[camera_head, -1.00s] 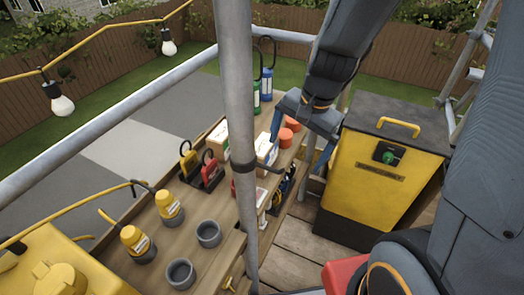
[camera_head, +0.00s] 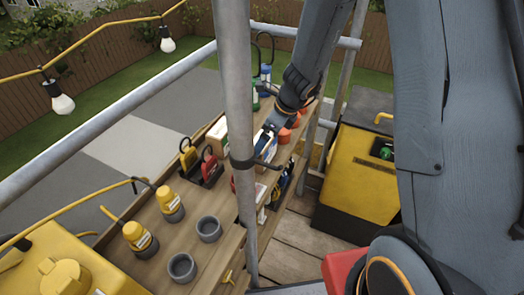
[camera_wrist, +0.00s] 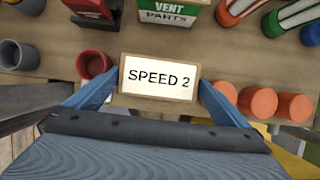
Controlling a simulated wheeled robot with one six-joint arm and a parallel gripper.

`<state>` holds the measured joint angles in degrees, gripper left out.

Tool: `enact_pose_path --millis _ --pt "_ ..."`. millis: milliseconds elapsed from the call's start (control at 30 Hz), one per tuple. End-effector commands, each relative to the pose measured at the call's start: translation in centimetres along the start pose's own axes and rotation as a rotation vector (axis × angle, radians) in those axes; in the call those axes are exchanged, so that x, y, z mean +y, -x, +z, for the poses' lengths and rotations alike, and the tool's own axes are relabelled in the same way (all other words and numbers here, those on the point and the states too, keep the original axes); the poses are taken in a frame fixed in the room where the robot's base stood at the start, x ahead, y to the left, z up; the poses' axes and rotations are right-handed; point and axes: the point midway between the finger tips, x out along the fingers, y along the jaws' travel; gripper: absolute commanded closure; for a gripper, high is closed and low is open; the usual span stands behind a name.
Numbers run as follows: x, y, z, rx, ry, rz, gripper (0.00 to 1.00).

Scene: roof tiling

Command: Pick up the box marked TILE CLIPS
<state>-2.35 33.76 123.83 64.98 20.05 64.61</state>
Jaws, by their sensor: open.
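No box with a readable TILE CLIPS marking shows in either view. In the wrist view a tan box with a white label reading SPEED 2 (camera_wrist: 158,77) lies between my two blue fingers. The same box shows partly in the head view (camera_head: 267,150), behind the scaffold pole and under my gripper (camera_head: 266,140). My gripper is open, with one finger at each side of this box in the wrist view (camera_wrist: 160,72). I cannot tell whether the fingers touch it. A green and white box marked VENT PARTS (camera_wrist: 165,15) stands beyond it; it also shows in the head view (camera_head: 217,132).
A red cup (camera_wrist: 93,64) stands left of the SPEED 2 box and several orange cups (camera_wrist: 257,102) stand right. Green and blue bottles (camera_head: 265,75) stand behind. A scaffold pole (camera_head: 239,130) crosses before the bench. A yellow cabinet (camera_head: 355,175) stands at right.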

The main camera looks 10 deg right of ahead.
Motion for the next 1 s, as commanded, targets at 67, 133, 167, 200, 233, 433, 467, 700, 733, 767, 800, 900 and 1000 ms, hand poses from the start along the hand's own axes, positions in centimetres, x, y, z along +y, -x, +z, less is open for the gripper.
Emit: enact_pose_path --millis 67,133,167,200,233,433,467,700,733,767,800,900,1000 --pt "0.0 -0.7 0.0 0.001 0.0 0.001 0.0" --pt "0.0 -1.0 0.0 0.001 0.001 -0.001 0.0" --pt "0.0 -1.1 0.0 0.001 0.001 -0.001 0.0" --pt "0.0 -1.4 0.0 0.001 0.001 0.0 0.0" --pt "0.1 -1.6 0.0 0.001 0.001 0.0 0.0" --pt "0.3 -4.2 0.3 0.002 0.001 0.002 0.0" --pt "0.2 -4.6 0.3 0.002 0.002 0.002 0.0" --pt "0.1 -6.2 0.3 0.001 0.002 -0.001 0.0" --pt "0.1 -6.2 0.3 0.001 0.002 -0.001 0.0" --pt "0.1 -6.2 0.3 0.001 0.002 -0.001 0.0" --pt "0.1 -6.2 0.3 0.001 0.002 -0.001 0.0" --pt "0.1 -6.1 0.3 0.001 0.002 -0.001 0.02" --pt "0.1 -6.1 0.3 0.001 0.002 -0.001 0.19"
